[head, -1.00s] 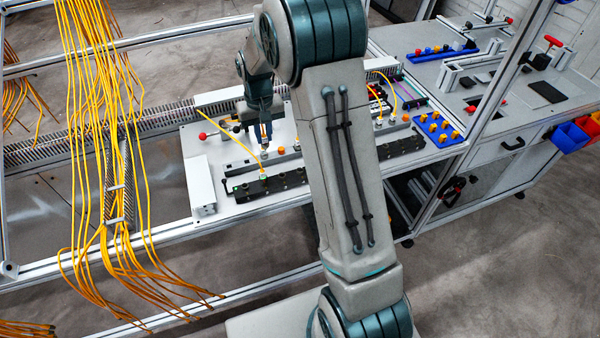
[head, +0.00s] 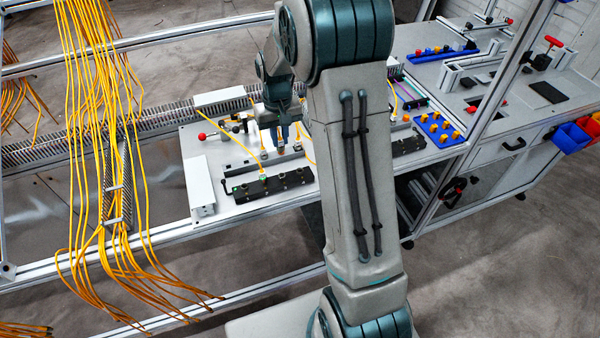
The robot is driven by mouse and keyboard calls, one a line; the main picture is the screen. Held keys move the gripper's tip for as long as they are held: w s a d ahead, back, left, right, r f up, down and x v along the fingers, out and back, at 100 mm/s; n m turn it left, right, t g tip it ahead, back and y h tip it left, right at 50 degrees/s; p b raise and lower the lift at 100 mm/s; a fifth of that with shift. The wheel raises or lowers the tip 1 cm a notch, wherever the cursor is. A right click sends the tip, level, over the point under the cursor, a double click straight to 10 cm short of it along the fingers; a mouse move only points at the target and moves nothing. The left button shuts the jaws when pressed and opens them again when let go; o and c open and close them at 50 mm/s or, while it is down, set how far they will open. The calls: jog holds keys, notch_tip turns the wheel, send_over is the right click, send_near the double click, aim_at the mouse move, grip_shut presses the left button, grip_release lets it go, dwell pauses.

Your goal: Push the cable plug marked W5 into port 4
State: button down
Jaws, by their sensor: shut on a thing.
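My gripper (head: 288,150) points down over the panel, behind the black port block (head: 285,184), left of my own arm. It is shut on a small cable plug, mostly hidden between the fingers. A yellow cable (head: 305,148) hangs beside the gripper's right side. I cannot read a W5 mark. The port block has several round ports on top. A yellow cable (head: 250,150) ends in a plug at the block's left part. Port numbers are too small to read, so I cannot tell which is port 4. The held plug appears apart from the block.
My arm hides the panel's middle. A second black block (head: 408,146) lies right of it. Yellow cables (head: 100,130) hang at left. A blue tray (head: 427,130) holds yellow parts.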

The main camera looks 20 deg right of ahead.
jog(key=shift+s+d+b, duration=0.1)
jog(key=shift+s+d, duration=0.4)
jog(key=shift+d, duration=0.25)
jog(key=shift+s+d+b, duration=0.15)
jog(key=shift+s+d, duration=0.35)
jog(key=shift+d, duration=0.25)
jog(key=shift+s+d+b, duration=0.1)
jog(key=shift+s+d, duration=0.4)
jog(key=shift+d, duration=0.25)
jog(key=shift+f, duration=0.15)
jog(key=shift+f+b, duration=1.95)
jog(key=shift+f, duration=0.45)
jog(key=shift+s+f+b, duration=0.1)
jog(key=shift+f+b, duration=0.85)
jog(key=shift+f, duration=0.3)
dwell(0.6)
jog(key=c, duration=0.9)
grip_release()
jog(key=shift+r, duration=0.1)
